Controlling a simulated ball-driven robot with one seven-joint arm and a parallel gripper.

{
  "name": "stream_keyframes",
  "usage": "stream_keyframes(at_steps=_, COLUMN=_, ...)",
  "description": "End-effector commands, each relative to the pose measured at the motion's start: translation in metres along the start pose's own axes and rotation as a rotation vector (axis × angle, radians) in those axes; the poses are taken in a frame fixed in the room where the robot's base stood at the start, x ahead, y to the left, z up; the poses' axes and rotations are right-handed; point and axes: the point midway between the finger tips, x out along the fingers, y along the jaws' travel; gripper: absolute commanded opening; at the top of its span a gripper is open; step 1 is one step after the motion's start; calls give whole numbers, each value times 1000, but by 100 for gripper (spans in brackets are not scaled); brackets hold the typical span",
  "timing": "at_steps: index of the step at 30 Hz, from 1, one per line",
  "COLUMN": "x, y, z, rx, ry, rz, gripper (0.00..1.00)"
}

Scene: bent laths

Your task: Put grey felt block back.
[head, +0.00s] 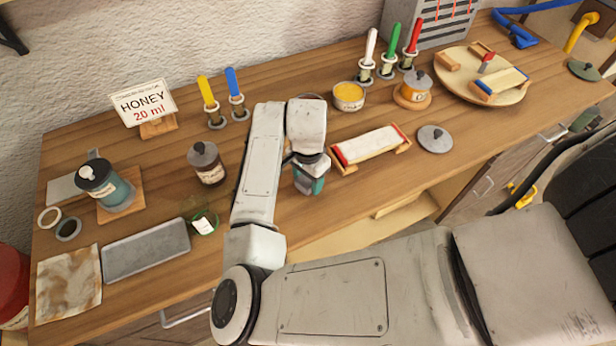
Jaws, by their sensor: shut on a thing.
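My gripper (308,180) is over the front middle of the wooden table, pointing down, below the bent end of my arm. It is shut on a small green and grey thing (316,185), mostly hidden by the fingers and wrist. I cannot tell for sure that this is the grey felt block, and no other plain grey felt block is clear elsewhere. I cannot tell whether the held thing touches the table. A wooden cradle (349,169) with a white pad and red ends stands just right of the gripper.
A brown jar (211,174) stands left of my arm, with a green-rimmed container (205,222) in front. A grey tray (146,250) and a stained cloth (68,284) lie at left. A round board (453,82) with blocks is at back right. Bare wood lies before the cradle.

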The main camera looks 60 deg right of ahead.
Motion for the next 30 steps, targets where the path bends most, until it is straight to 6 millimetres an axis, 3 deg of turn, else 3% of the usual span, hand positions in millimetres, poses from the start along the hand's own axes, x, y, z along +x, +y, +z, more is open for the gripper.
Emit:
stream_keyframes(at_steps=2, x=4, y=0, z=0, rx=0, ry=0, rz=0, gripper=24)
stream_keyframes(at_steps=3, x=2, y=0, z=0, rx=0, ry=0, rz=0, gripper=56)
stream_keyframes(at_steps=10, x=2, y=0, z=0, rx=0, ry=0, rz=0, gripper=78)
stream_keyframes(at_steps=21, x=-6, y=-1, z=0, rx=0, ry=1, rz=-2, gripper=78)
stream_keyframes(at_steps=30, x=-62, y=-1, z=0, rx=2, ry=2, rz=-4, gripper=78)
